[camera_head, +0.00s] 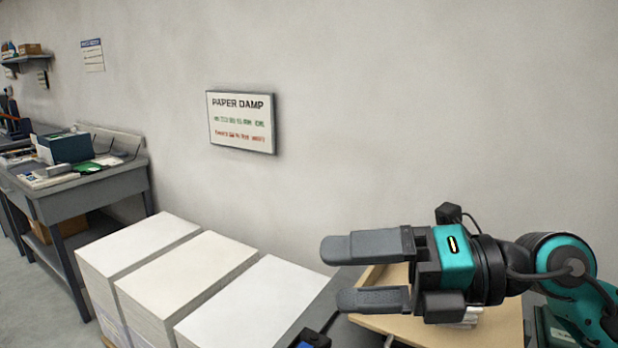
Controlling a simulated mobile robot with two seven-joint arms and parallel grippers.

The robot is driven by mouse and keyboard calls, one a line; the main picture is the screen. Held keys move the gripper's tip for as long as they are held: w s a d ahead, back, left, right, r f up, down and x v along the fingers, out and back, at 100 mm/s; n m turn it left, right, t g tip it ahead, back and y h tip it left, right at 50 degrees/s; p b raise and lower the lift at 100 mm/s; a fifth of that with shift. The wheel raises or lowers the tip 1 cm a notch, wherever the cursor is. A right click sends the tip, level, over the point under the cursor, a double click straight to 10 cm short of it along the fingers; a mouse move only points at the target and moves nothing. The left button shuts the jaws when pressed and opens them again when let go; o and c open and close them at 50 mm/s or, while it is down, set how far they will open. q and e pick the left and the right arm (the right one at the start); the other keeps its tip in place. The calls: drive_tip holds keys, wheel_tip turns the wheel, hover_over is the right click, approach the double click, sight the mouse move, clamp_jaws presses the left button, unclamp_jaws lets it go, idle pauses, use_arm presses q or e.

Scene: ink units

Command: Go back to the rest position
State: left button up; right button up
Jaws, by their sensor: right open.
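My right gripper (335,275) shows at the lower right, its arm coming in from the right. Its two grey fingers point left and stand apart, with nothing between them. It is above a light wooden board or tray (496,333), which it and my arm partly hide. Some white items (468,318) lie on the board just below the gripper. My left gripper is not in view.
Three stacks of white paper (180,272) stand left of the gripper. A grey workbench (95,190) with a dark box (66,148) is at the far left. A "PAPER DAMP" sign (241,122) hangs on the wall. A small dark and blue object (314,338) is at the bottom edge.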

drive_tip(key=w+d+r+m+t+y, duration=0.2)
drive_tip(key=d+r+m+t+y, duration=0.3)
drive_tip(key=m+t, duration=0.7)
drive_tip(key=w+d+f+m+t+h, duration=0.2)
drive_tip(key=w+d+m+t+h, duration=0.2)
drive_tip(key=m+t+h, duration=0.55)
drive_tip(key=d+f+m+g+h, duration=0.6)
drive_tip(key=d+f+m+h, duration=0.1)
drive_tip(key=f+m+h, duration=0.55)
drive_tip(key=s+f+m+g+y, duration=0.1)
drive_tip(key=s+f+m+g, duration=0.2)
drive_tip(key=s+f+g, duration=1.55)
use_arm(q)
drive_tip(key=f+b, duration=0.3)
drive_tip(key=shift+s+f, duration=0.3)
use_arm(e)
drive_tip(key=w+a+f+t+y, duration=0.1)
drive_tip(key=w+f+t, duration=0.1)
drive_tip(key=f+t, duration=0.3)
drive_tip(key=w+a+f+t+y, duration=0.1)
drive_tip(key=w+a+f+t, duration=0.1)
drive_tip(key=f+t, duration=0.4)
wheel_tip(320, 180, down, 4)
drive_tip(key=shift+w+a+f+n, duration=0.2)
drive_tip(key=shift+w+n, duration=0.2)
drive_tip(key=shift+w, duration=0.2)
